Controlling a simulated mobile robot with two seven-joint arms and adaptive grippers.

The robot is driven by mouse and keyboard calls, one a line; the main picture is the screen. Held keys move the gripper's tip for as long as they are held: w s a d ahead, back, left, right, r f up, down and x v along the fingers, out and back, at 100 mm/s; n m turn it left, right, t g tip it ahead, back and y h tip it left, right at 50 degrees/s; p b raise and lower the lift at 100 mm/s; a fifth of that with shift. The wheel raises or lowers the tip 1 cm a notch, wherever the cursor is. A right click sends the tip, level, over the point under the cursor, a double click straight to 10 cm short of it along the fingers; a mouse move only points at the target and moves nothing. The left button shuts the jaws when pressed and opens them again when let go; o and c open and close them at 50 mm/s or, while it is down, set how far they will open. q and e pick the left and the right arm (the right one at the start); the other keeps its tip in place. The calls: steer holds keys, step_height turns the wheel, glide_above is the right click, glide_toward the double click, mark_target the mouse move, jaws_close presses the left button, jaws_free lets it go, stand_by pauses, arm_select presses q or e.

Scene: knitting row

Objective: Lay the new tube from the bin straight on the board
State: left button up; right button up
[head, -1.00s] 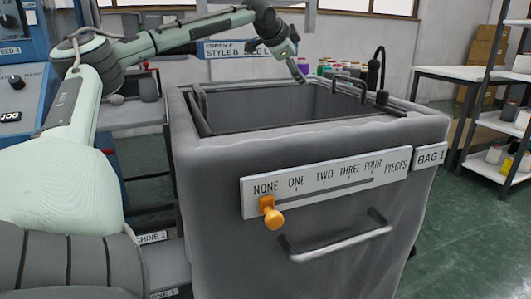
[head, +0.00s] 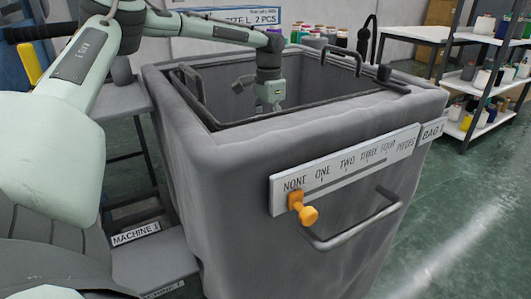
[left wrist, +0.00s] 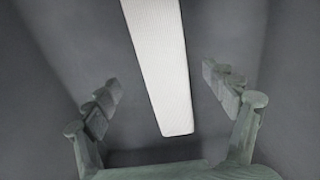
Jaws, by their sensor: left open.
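The bin is a large grey fabric bag (head: 225,170) with a dark inner rim, open at the top. My left gripper (head: 268,108) points down inside its mouth; its fingertips are partly hidden by the front rim. In the left wrist view the new tube (left wrist: 163,70), a white knitted flat strip, lies below the gripper. Its near end is between the two open fingers (left wrist: 165,100) and it runs away toward the top of the picture. I see no finger touching it. The head view does not show the tube. The board and my right gripper are not recognisable in these views.
The bag's front carries a piece scale (head: 345,165) with an orange slider knob (head: 303,208) at NONE and a bar handle (head: 355,225). Dark hoops (head: 342,55) stand on the bag's rim. A shelf rack (head: 480,95) with yarn cones stands at right, with clear green floor before it.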

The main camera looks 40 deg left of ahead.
arm_select(q)
steer(key=f, duration=0.4)
steer(key=shift+w+a+f, duration=0.15)
steer(key=shift+w+f, duration=0.05)
steer(key=shift+f, duration=0.2)
steer(key=c, duration=1)
steer(key=shift+r, duration=0.1)
